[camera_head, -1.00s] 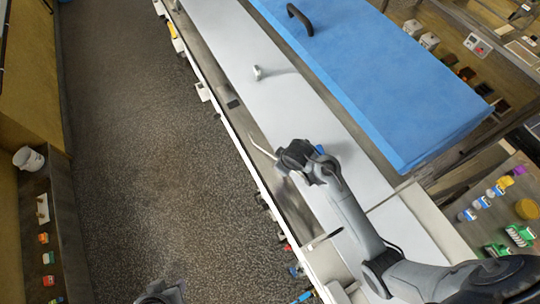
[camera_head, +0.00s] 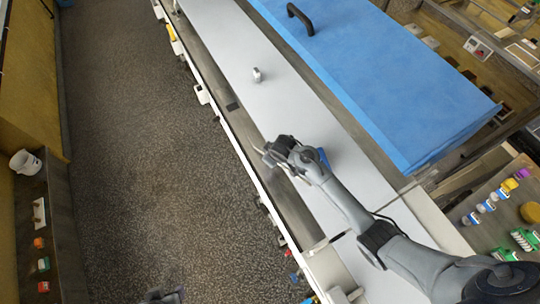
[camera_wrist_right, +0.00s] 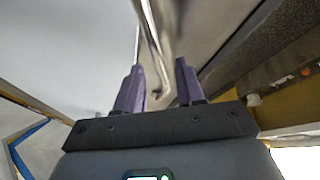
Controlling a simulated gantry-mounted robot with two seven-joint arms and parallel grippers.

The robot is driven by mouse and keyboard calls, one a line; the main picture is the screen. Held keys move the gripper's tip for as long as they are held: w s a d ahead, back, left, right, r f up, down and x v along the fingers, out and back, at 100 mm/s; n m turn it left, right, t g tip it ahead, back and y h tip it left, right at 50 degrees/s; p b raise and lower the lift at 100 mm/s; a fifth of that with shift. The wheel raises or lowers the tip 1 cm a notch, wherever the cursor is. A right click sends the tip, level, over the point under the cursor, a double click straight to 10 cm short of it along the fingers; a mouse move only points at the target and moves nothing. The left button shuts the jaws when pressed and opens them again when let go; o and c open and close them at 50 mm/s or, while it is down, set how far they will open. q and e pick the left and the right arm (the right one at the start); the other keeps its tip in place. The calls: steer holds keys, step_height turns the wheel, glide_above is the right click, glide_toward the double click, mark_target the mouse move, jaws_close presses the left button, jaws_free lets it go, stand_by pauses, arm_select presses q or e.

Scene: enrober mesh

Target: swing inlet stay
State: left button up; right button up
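My right gripper (camera_head: 268,152) is over the near edge of the long pale surface (camera_head: 238,90) in the head view. In the right wrist view the two purple fingers of this gripper (camera_wrist_right: 158,68) are apart. A thin, bent metal rod (camera_wrist_right: 151,38), which looks like the stay, runs down into the gap between them. I cannot tell whether it touches a finger. In the head view the rod is hard to make out by the gripper. My left gripper (camera_head: 165,296) shows only as a dark part at the bottom edge; its fingers cannot be made out.
A large blue cover (camera_head: 385,80) with a black handle (camera_head: 300,17) stands beyond the pale surface. A small metal knob (camera_head: 256,75) stands on that surface. A shelf (camera_head: 62,230) with a white cup is at the left. The speckled floor (camera_head: 140,150) is open.

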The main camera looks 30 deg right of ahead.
steer(key=shift+w+f, duration=0.2)
steer(key=shift+f, duration=0.2)
jaws_close()
stand_by(1.3)
